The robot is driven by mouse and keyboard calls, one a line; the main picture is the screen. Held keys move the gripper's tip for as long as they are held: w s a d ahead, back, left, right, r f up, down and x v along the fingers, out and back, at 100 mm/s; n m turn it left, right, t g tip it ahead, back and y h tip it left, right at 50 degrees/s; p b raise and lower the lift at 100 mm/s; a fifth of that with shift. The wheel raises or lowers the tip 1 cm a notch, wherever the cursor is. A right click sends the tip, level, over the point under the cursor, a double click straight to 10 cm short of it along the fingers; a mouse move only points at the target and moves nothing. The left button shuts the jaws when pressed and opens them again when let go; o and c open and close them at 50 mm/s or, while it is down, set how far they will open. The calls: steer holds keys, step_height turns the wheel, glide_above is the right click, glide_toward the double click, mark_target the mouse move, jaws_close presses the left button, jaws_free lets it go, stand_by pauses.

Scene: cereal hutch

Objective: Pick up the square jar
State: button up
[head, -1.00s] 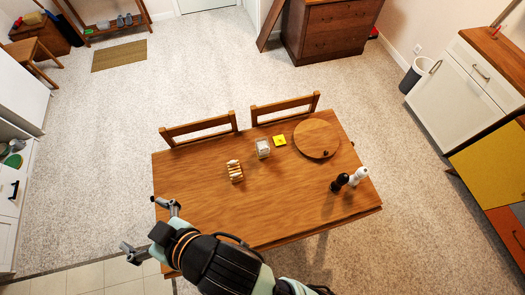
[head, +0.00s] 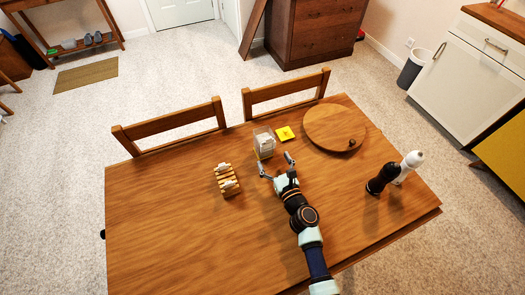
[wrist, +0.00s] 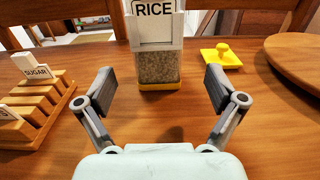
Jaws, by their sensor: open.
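The square jar (head: 264,143) stands upright on the wooden table (head: 160,220), near its far edge. In the wrist view the jar (wrist: 158,68) is clear, with grainy contents low down, a yellow base and a white card reading "RICE" in front of its upper part. The top of the jar is cut off there. My gripper (head: 275,167) is open and empty, just on the near side of the jar. In the wrist view the jar sits beyond and between the two spread fingers of my gripper (wrist: 163,90), apart from both.
A wooden rack (head: 227,180) with a "SUGAR" card (wrist: 36,72) stands to the left. A yellow knobbed piece (head: 285,133) and a round wooden board (head: 334,127) lie to the right. Dark and white mills (head: 408,165) stand farther right. Two chairs (head: 170,128) back the far edge.

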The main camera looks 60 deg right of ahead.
mark_target(268, 151)
steer(key=shift+b+x, duration=0.3)
steer(key=shift+x, duration=1.15)
steer(key=shift+w+d, duration=0.1)
steer(key=shift+w, duration=0.1)
steer(key=b+x, duration=0.2)
steer(key=x, duration=0.2)
steer(key=shift+w+d+f, duration=0.1)
steer(key=shift+w+d, duration=0.1)
steer(key=shift+w, duration=0.15)
steer(key=shift+s+a, duration=0.1)
steer(key=shift+a, duration=0.05)
steer(key=c, duration=1.5)
